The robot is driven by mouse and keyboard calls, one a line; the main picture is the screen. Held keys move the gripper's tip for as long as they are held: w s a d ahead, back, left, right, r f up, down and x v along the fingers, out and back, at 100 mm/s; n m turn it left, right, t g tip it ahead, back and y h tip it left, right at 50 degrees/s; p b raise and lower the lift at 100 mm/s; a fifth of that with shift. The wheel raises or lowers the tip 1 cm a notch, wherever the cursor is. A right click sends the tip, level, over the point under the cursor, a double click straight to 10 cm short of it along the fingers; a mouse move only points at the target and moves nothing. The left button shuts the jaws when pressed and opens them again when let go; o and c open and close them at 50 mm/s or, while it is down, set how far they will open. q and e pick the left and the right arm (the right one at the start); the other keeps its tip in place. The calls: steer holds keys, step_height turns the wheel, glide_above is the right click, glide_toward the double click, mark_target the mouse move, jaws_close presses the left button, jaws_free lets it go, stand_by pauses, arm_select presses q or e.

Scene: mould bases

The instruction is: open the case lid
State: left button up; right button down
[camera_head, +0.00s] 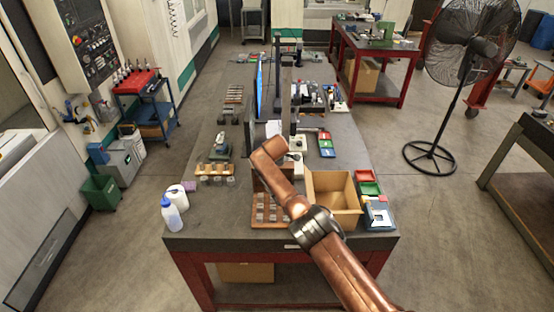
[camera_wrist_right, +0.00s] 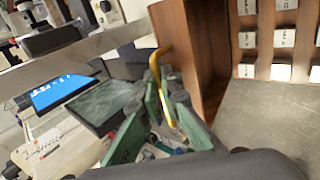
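The wooden case (camera_head: 258,217) lies near the front edge of the table, with several metal blocks in its compartments. Its brown wooden panel, apparently the lid, stands raised in the right wrist view (camera_wrist_right: 183,40), beside the rows of pale blocks. A curved yellow handle (camera_wrist_right: 163,86) shows next to that panel. My right gripper (camera_wrist_right: 168,92) has its fingertips on either side of the handle, with a visible gap; firm contact cannot be made out. In the head view my copper right arm hides the gripper and part of the case. My left gripper is out of view.
An open cardboard box (camera_head: 334,197) stands right of the case, beside red and green bins (camera_head: 368,183). A white bottle (camera_head: 172,215) is at the front left corner. A monitor (camera_head: 259,92) stands farther back. Bare tabletop lies left of the case.

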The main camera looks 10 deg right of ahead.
steer(key=shift+f, duration=0.1)
steer(key=c, duration=2.4)
jaws_free()
steer(key=shift+a, duration=0.1)
steer(key=shift+s+a+r, duration=0.15)
steer(key=shift+s+r, duration=0.05)
steer(key=shift+r, duration=0.1)
steer(key=v, duration=1.1)
steer(key=shift+s+r, duration=0.1)
